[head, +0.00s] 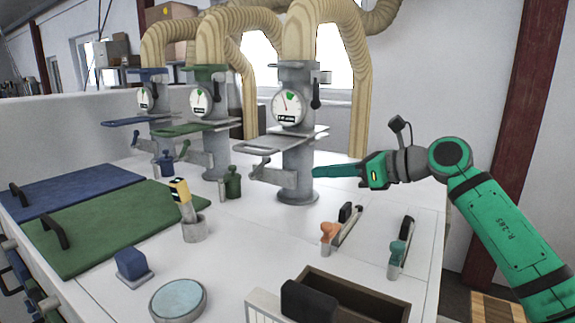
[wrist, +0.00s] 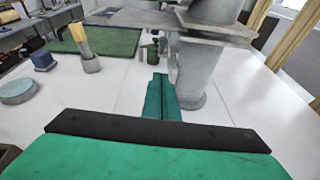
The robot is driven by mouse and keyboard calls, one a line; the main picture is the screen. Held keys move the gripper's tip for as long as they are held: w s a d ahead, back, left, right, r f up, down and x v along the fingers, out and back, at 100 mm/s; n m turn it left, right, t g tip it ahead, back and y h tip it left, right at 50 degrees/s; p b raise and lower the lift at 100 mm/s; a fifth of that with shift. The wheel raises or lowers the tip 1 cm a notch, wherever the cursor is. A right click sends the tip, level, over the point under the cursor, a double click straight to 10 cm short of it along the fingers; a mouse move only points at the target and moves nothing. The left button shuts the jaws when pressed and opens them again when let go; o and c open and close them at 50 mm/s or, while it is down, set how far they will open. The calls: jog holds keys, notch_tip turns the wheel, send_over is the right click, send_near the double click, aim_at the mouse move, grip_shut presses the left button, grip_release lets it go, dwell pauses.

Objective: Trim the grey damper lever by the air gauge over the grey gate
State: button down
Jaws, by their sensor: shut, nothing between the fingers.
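The grey column (head: 296,172) carries a round white air gauge (head: 288,107) with a green sector near the top and a thin needle; the exact reading is too small to tell. My green gripper (head: 338,171) is shut and empty, pointing left, right of the column's lower part and below gate and lever. Its fingers (wrist: 161,98) appear beside the column in the wrist view.
Blue (head: 152,101) and green (head: 202,101) gauge columns stand left of the grey one. A grey clamp handle (head: 258,170) projects low from the grey column. Small orange (head: 329,232) and teal (head: 399,246) handled sliders and an open brown box (head: 345,295) are nearer.

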send_near(261, 168)
notch_tip(261, 168, down, 3)
jog(key=shift+d+f, duration=0.1)
jog(key=shift+d, duration=0.05)
jog(key=w+a+r, duration=0.2)
jog(key=a, duration=0.1)
jog(key=shift+r, duration=0.1)
dwell(0.4)
